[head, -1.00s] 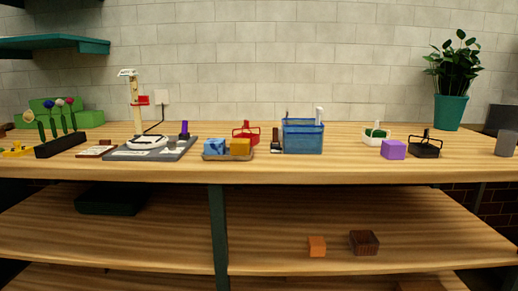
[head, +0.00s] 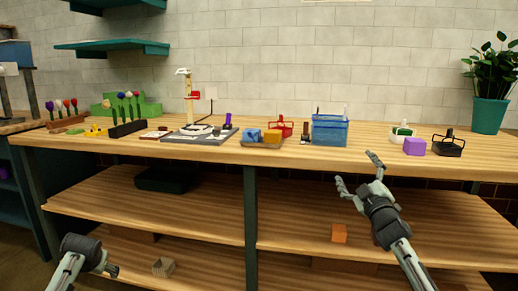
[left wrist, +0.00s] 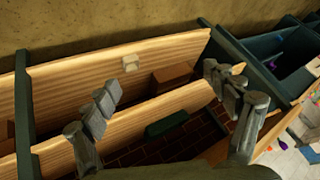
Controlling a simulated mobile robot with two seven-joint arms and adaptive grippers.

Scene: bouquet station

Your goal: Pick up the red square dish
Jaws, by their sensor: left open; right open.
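A small red dish (head: 281,130) with a raised handle stands toward the back of the wooden worktop in the head view. It is left of the blue bin and partly hidden by the blue and yellow blocks in front. My right gripper (head: 357,170) is open and empty, in front of the worktop's front edge, to the right of and nearer than the dish. My left gripper (head: 112,270) is low at the bottom left, far from the dish. In the left wrist view my left gripper (left wrist: 161,82) has its fingers spread, with nothing between them.
A tray (head: 262,146) holds a blue block (head: 249,135) and a yellow block (head: 271,136). A blue bin (head: 330,130) is right of the dish. A purple block (head: 414,147) and a black basket (head: 449,147) stand farther right. Lower shelves (head: 210,210) run below the worktop.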

